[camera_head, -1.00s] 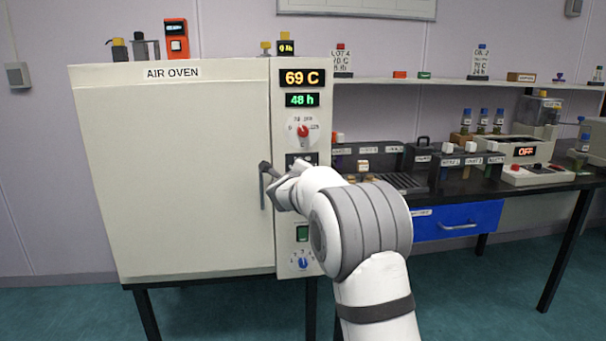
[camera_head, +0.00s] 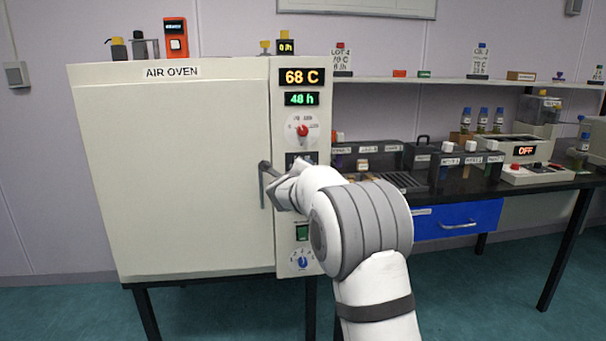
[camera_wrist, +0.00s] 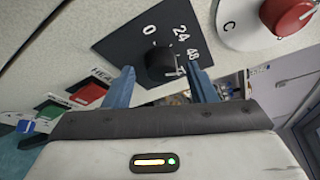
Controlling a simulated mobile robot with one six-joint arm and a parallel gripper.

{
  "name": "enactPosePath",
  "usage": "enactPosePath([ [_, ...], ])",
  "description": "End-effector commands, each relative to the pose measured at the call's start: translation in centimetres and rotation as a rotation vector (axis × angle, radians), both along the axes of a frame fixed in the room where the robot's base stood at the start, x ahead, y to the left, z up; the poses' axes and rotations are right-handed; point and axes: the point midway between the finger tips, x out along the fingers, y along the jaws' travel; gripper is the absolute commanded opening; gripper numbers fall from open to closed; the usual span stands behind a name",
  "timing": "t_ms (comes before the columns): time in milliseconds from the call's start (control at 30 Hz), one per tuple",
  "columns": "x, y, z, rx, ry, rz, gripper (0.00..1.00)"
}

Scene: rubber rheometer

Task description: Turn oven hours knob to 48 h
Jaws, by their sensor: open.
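The air oven (camera_head: 180,170) fills the left of the head view. Its green display (camera_head: 302,99) reads 48 h and its orange display (camera_head: 302,77) reads 68 C. The black hours knob (camera_wrist: 161,64) sits on a black dial plate marked 0, 24 and 48 in the wrist view. The knob's pale pointer line faces the 48 side. My gripper (camera_wrist: 165,85) is open, with one blue finger on each side of the knob. I cannot tell whether either finger touches it. In the head view my arm hides most of this knob.
The red temperature knob (camera_wrist: 288,14) is just right of the hours dial. Green and red buttons (camera_wrist: 88,94) lie to its left. The oven door handle (camera_head: 264,186) is close to my gripper. A black bench (camera_head: 480,190) with racks and instruments stands at right.

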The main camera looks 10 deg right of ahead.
Motion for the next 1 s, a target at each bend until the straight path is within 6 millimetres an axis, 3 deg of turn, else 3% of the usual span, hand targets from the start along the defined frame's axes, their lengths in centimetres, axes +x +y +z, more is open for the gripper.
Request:
enactPosePath([
  [500,-6.7,2.6,1.0,0.0,0.0,0.001,0.52],
  [867,-7.0,2.7,1.0,-0.001,0.0,0.001,0.52],
  [1000,-7.8,3.0,3.0,-0.051,0.032,0.057,0.52],
])
